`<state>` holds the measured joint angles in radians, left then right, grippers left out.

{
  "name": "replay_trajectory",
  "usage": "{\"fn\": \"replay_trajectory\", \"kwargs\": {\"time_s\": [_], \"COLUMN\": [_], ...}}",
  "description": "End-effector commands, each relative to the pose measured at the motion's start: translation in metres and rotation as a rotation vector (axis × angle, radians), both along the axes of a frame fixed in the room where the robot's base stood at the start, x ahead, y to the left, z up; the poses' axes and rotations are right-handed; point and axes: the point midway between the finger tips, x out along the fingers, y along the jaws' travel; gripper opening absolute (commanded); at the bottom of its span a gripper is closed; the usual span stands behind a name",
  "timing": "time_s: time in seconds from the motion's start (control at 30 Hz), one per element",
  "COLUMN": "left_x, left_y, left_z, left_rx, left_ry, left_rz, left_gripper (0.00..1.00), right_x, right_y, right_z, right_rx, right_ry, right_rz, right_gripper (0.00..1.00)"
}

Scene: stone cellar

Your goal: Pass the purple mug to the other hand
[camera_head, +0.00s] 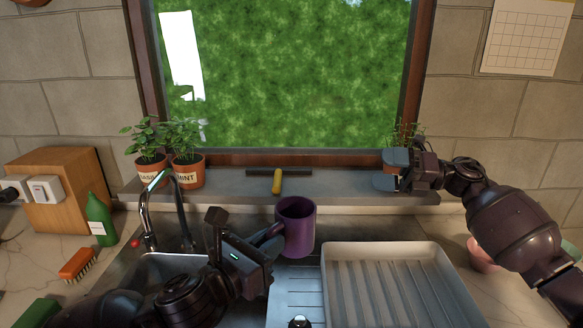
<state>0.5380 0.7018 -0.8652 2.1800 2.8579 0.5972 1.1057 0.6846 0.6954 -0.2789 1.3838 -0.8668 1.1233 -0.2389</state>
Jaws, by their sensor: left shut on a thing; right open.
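The purple mug (300,229) is upright in the middle of the head view, above the sink's steel drainer. My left gripper (272,237) comes in from the lower left and is shut on the mug's left side, where the handle is mostly hidden by the fingers. My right gripper (388,170) is at the right end of the window sill, in front of a potted plant. It is open and empty, well apart from the mug, up and to its right.
A white ribbed tray (437,252) lies right of the mug. A tap (146,215) and green bottle (100,222) stand left. Potted herbs (187,170) and a yellow-handled squeegee (277,181) are on the sill (340,190). A pink object (480,254) is partly hidden behind my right arm.

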Motion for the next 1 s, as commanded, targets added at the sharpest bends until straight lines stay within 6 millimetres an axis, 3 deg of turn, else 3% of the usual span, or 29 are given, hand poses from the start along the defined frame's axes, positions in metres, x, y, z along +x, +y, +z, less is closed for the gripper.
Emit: {"fn": "replay_trajectory", "kwargs": {"time_s": [0.03, 0.2, 0.5, 0.73, 1.0], "left_x": [0.000, 0.000, 0.000, 0.000, 0.000], "left_y": [0.000, 0.000, 0.000, 0.000, 0.000], "left_z": [0.001, 0.001, 0.001, 0.001, 0.001], "left_rx": [-0.001, -0.001, -0.001, -0.001, -0.001], "left_ry": [-0.002, -0.002, -0.002, -0.002, -0.002], "left_rz": [-0.001, 0.000, -0.001, 0.000, -0.001], "left_gripper": [0.00, 0.00, 0.00, 0.00, 0.00], "right_x": [-0.004, -0.022, -0.058, -0.080, -0.093], "right_y": [0.023, 0.086, 0.163, 0.194, 0.204], "right_z": [0.008, 0.021, 0.033, 0.037, 0.046], "right_rx": [-0.061, -0.260, -0.593, -0.841, -1.100], "right_ry": [-0.072, -0.311, -0.733, -1.026, -1.272], "right_rz": [0.061, 0.263, 0.642, 0.957, 1.314], "right_gripper": [1.00, 1.00, 1.00, 1.00, 1.00]}}
